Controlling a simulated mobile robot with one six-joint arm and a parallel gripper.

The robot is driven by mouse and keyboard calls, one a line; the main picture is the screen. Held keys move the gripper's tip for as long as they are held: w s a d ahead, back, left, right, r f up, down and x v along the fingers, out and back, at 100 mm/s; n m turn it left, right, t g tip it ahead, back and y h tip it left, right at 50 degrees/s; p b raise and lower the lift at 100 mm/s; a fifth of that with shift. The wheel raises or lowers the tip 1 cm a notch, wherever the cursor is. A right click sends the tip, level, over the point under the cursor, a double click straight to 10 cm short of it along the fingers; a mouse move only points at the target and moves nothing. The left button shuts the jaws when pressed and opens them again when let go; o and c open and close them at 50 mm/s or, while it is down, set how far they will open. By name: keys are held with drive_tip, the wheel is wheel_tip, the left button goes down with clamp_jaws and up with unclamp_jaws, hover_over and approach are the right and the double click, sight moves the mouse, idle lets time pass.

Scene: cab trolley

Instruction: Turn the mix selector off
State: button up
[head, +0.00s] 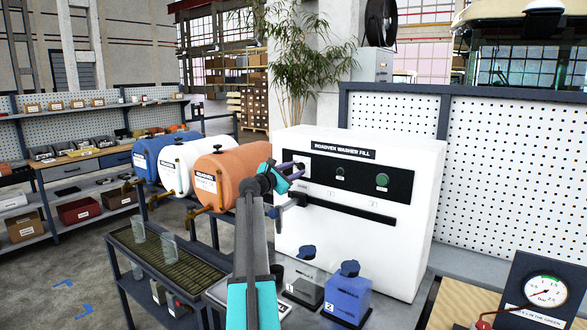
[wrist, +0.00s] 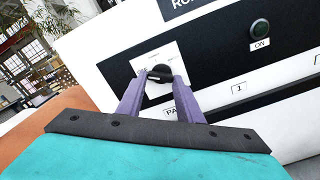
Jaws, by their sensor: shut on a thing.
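The white washer-fill machine (head: 370,240) stands on a metal bench, with a black control panel (head: 345,178) on its front. In the wrist view, the selector is a black knob (wrist: 160,72) on a white plate (wrist: 172,58) at the panel's left end. My gripper (head: 299,170) reaches the panel's left end. In the wrist view its two purple fingers (wrist: 161,82) are shut on the knob, one on each side. The fingers cover part of the knob and the plate's markings, so I cannot read the setting.
A tap (head: 290,204) sticks out below the panel. Orange, white and blue drums (head: 230,172) lie left. A pressure gauge (head: 545,291) stands at the lower right.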

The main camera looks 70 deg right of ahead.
drive_tip(key=shift+w, duration=0.1)
idle(0.4)
drive_tip(key=o, duration=1.1)
drive_tip(key=shift+a, duration=0.15)
drive_tip(key=shift+b+v, duration=2.25)
drive_tip(key=shift+v, duration=4.5)
